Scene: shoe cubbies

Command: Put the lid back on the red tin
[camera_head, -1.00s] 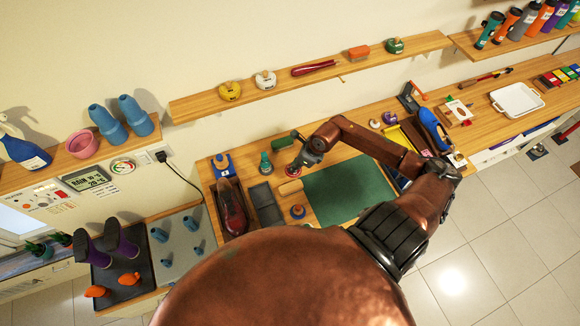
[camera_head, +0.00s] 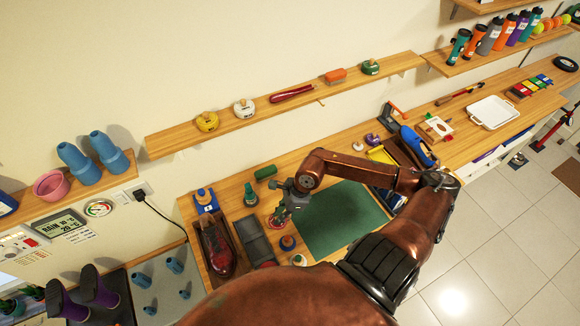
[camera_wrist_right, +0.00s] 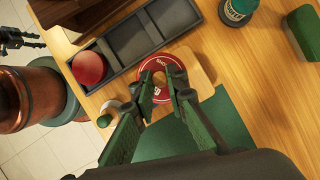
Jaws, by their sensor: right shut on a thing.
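My right gripper (camera_head: 293,200) reaches in over the left part of the workbench. In the right wrist view its two fingers (camera_wrist_right: 162,97) are closed in over the middle of a red round lid (camera_wrist_right: 152,72) with pale lettering. The grip point itself is partly hidden between the fingers. The lid also shows in the head view (camera_head: 277,221), below the gripper. A plain red round thing (camera_wrist_right: 89,68) shows at the near end of the dark tray in the right wrist view; I cannot tell surely whether it is the red tin.
The dark compartment tray (camera_head: 255,238) and a red-brown shoe (camera_head: 217,247) are left of the gripper. A tan block (camera_wrist_right: 200,68) lies partly behind the lid. The green mat (camera_head: 340,220) is clear.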

